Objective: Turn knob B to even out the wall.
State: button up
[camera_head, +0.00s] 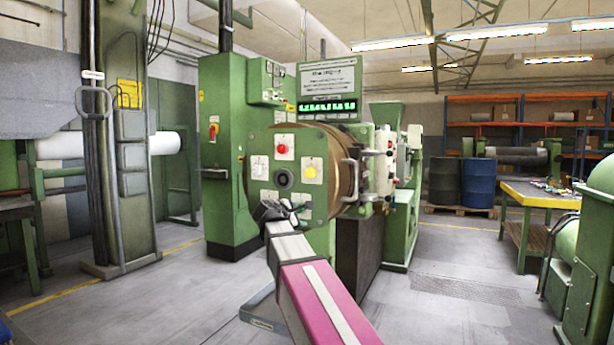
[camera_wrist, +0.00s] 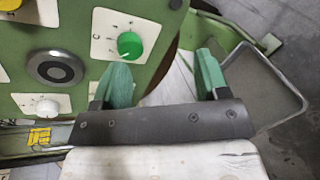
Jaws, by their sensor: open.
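A round green control panel (camera_head: 262,187) faces me on the machine. It carries a red knob (camera_head: 284,147), a yellow knob (camera_head: 310,171) and a white dial plate (camera_head: 259,167) around a dark round centre (camera_head: 284,179). My gripper (camera_head: 275,208) is in front of its lower part and hides some of it. In the wrist view my gripper (camera_wrist: 162,65) is open and empty. A green knob (camera_wrist: 130,45) on a white plate lettered C is just beyond its left finger, apparently apart. A white knob (camera_wrist: 47,107) sits lower left. I cannot read a letter B.
A display board (camera_head: 327,82) with green figures, too small to read, stands above the panel. A metal handle (camera_head: 350,180) juts out at the panel's right. A grey tray (camera_wrist: 268,85) is right of the fingers. Open floor (camera_head: 445,265) lies to the right.

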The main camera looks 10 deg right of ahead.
aim_at(308, 174)
notch_tip(308, 174, up, 14)
jog(key=a+n+t+h, duration=0.2)
jog(key=n, duration=0.1)
jog(key=x, duration=1)
jog(key=shift+w+d, duration=0.1)
jog(key=shift+d, duration=0.2)
jog(key=c, duration=0.9)
